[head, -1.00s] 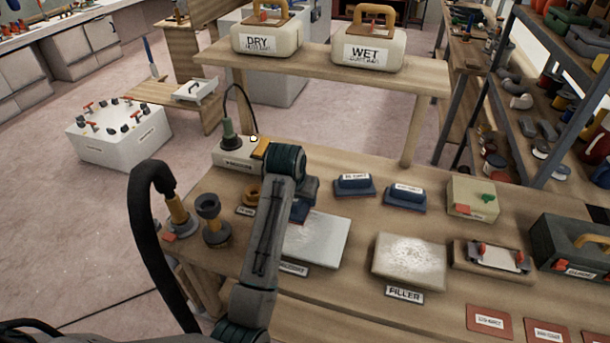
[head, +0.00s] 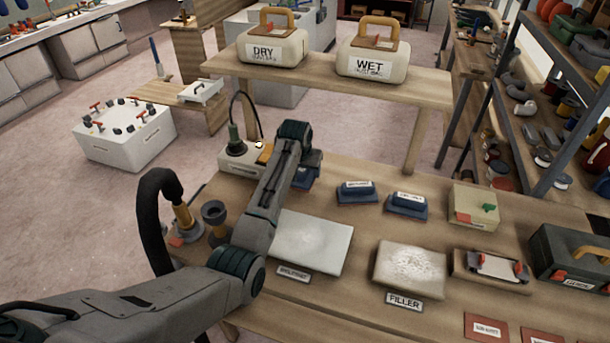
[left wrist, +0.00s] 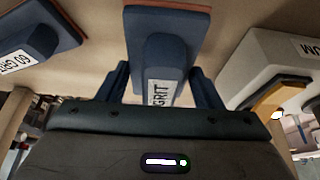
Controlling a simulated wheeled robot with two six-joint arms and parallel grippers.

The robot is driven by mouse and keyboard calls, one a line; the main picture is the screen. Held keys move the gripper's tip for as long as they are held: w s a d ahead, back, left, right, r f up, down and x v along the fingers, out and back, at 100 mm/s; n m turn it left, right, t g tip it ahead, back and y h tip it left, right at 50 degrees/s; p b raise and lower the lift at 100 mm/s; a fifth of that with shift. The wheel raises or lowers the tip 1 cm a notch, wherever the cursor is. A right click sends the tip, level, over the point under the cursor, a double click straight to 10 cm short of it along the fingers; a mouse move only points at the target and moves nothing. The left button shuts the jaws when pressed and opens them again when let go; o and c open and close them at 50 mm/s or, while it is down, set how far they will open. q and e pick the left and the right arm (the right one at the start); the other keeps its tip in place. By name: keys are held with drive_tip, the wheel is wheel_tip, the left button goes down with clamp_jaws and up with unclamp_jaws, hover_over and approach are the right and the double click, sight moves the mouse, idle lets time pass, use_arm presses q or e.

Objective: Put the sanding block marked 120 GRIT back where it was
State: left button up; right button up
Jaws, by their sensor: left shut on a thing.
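My left gripper (head: 308,168) is shut on a blue sanding block (head: 303,182), at the back of the bench, left of two other blue blocks. In the left wrist view the held block (left wrist: 160,45) is between the fingers; its label shows only GRIT, the number hidden. I cannot tell whether it touches the bench. The neighbouring sanding block (head: 357,192) stands just to the right in the head view; the left wrist view shows a block marked 60 GRIT (left wrist: 35,45). Another sanding block (head: 408,207) is farther right. My right gripper is not in view.
A white box (head: 240,163) with a hose stands left of the gripper. Silver sheet (head: 312,243) and filler slab (head: 410,268) lie in front. A raised shelf (head: 330,83) holds DRY and WET containers behind. A cream box (head: 474,207) stands right.

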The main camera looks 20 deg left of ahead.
use_arm(q)
wheel_tip(320, 180, down, 3)
drive_tip(key=shift+r+p, duration=0.15)
drive_tip(key=shift+p, duration=0.65)
drive_tip(key=shift+f, duration=0.4)
drive_tip(key=shift+f, duration=0.1)
drive_tip(key=o, duration=1)
